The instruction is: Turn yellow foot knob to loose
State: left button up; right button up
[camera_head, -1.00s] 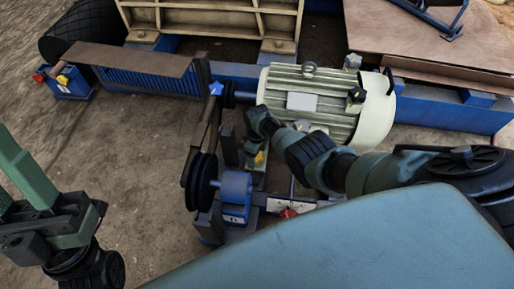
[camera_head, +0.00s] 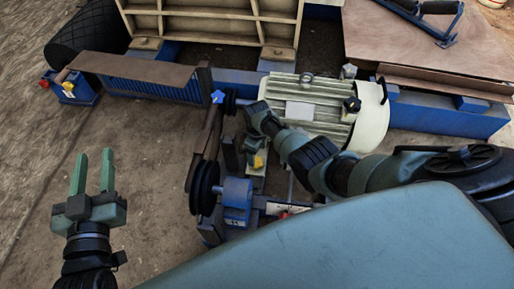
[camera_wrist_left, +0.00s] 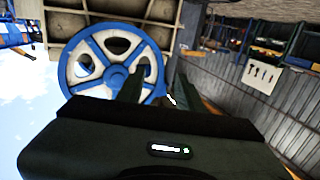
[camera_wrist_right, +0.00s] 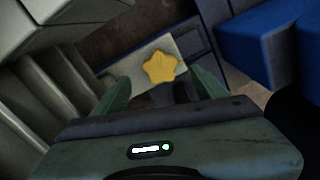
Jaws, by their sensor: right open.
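The yellow foot knob (camera_wrist_right: 160,66) is star-shaped and sits on a pale foot plate in the right wrist view. In the head view it shows as a small yellow spot (camera_head: 258,162) beside the motor. My right gripper (camera_wrist_right: 158,88) is open, with its two fingers spread on either side below the knob and apart from it. In the head view the right gripper is mostly hidden behind its own arm. My left gripper (camera_head: 93,172) is open and empty, pointing up over bare ground at the left; its fingers also show in the left wrist view (camera_wrist_left: 157,88).
The cream finned motor (camera_head: 318,112) stands right of the knob. A black pulley (camera_head: 204,188) and blue bearing block (camera_head: 237,194) are in front. A blue star knob (camera_head: 217,97) is behind. Ground at left is free.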

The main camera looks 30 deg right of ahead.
pick_arm(q)
jog(key=shift+s+a+f+g+y, duration=0.2)
jog(key=shift+f+g, duration=0.35)
jog(key=shift+f, duration=0.4)
jog(key=shift+s+a+f+g+y, duration=0.1)
jog(key=shift+s+a+f+g, duration=0.1)
jog(key=shift+f+g, duration=0.55)
pick_arm(e)
jog(key=shift+r, duration=0.55)
pick_arm(q)
jog(key=shift+f, duration=0.2)
pick_arm(e)
jog(key=shift+w, duration=0.1)
